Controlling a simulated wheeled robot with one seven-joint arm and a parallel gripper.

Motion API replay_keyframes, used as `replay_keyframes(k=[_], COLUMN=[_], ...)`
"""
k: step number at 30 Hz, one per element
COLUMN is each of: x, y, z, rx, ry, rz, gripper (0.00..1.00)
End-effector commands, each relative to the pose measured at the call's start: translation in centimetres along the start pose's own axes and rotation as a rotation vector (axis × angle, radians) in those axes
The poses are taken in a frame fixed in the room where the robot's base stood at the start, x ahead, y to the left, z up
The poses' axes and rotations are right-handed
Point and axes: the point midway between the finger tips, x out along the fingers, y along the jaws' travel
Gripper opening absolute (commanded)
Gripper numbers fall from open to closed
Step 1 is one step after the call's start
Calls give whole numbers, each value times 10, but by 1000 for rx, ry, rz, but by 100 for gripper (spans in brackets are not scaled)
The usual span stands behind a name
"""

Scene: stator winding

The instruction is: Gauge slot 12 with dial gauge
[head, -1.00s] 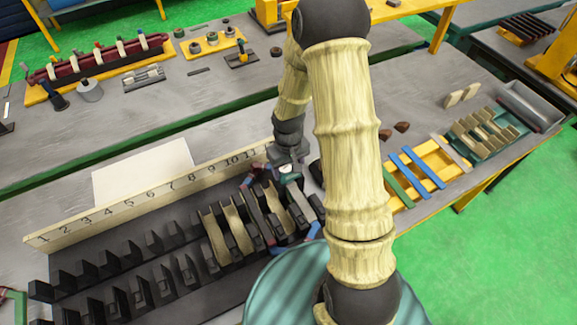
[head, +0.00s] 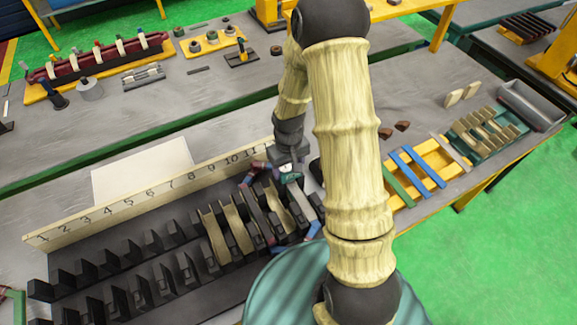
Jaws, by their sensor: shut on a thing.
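The numbered board (head: 140,205) stands along the back of the dark slotted stator (head: 130,262); its numbers show up to 11, and the 12 is partly hidden by my arm. My gripper (head: 287,166) is at the right end of the slot row. It is shut on a small dial gauge (head: 290,177) with a pale face, only partly visible. The gauge is low over the slots by the end of the numbers; I cannot tell whether it touches one. Several tan liners (head: 215,235) sit in slots left of it.
Blue and green strips (head: 416,167) lie on a yellow tray at right, near a teal rack of tan pieces (head: 485,130) and a grey bin (head: 530,105). A white sheet (head: 142,170) lies behind the board. The back bench holds a red coil fixture (head: 100,58).

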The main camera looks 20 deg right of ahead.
Motion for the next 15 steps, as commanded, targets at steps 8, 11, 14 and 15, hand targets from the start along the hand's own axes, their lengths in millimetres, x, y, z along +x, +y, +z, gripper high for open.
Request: replay_keyframes(k=[8, 11, 14, 15], x=[1, 1, 1, 1], y=[0, 0, 0, 0], z=[0, 0, 0, 0], rx=[0, 0, 0, 0], ry=[0, 0, 0, 0], rz=[0, 0, 0, 0], gripper=[83, 85, 85, 85])
